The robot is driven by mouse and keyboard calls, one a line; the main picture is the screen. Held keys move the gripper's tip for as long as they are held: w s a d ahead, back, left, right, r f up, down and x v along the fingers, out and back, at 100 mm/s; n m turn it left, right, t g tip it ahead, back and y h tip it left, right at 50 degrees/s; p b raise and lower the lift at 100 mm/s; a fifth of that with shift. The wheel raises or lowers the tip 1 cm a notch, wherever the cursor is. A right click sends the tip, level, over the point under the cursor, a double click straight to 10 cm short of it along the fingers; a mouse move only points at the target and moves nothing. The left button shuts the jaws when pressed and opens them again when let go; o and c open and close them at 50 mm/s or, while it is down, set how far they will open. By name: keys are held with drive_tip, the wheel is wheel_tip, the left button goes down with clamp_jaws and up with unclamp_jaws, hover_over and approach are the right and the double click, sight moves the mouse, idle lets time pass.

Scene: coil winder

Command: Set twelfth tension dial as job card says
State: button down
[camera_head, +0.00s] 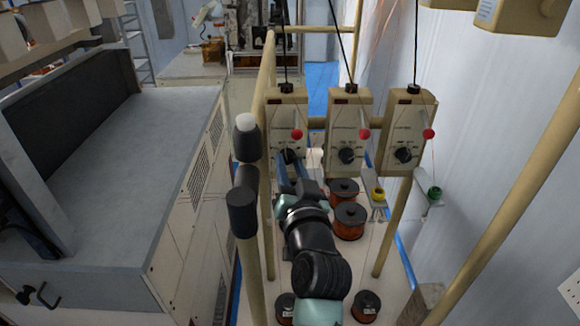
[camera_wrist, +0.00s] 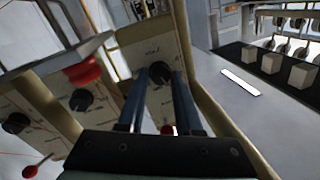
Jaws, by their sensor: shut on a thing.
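Three beige tension units stand in a row on the frame, each with a black dial and a red ball. My gripper (camera_head: 288,163) reaches the leftmost unit (camera_head: 286,112). In the wrist view its two blue fingers (camera_wrist: 160,78) are shut on that unit's black dial (camera_wrist: 160,75), one finger on each side. The dial's pointer and scale are too small and partly hidden to read. The middle unit's dial (camera_head: 347,155) and the right unit's dial (camera_head: 403,155) are free. No job card can be made out.
Beige posts (camera_head: 262,200) frame the units closely. Copper wire spools (camera_head: 349,220) stand below, beside my arm. A large grey cabinet (camera_head: 150,130) fills the left. A thread guide with a green part (camera_head: 434,193) juts out at the right.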

drive_tip(key=m, duration=0.3)
drive_tip(key=shift+f+b, duration=0.15)
drive_tip(key=shift+b, duration=0.25)
drive_tip(key=shift+a+m+t, duration=0.1)
drive_tip(key=shift+m+t, duration=0.3)
drive_tip(key=shift+m, duration=1.6)
drive_tip(key=c, duration=0.6)
unclamp_jaws()
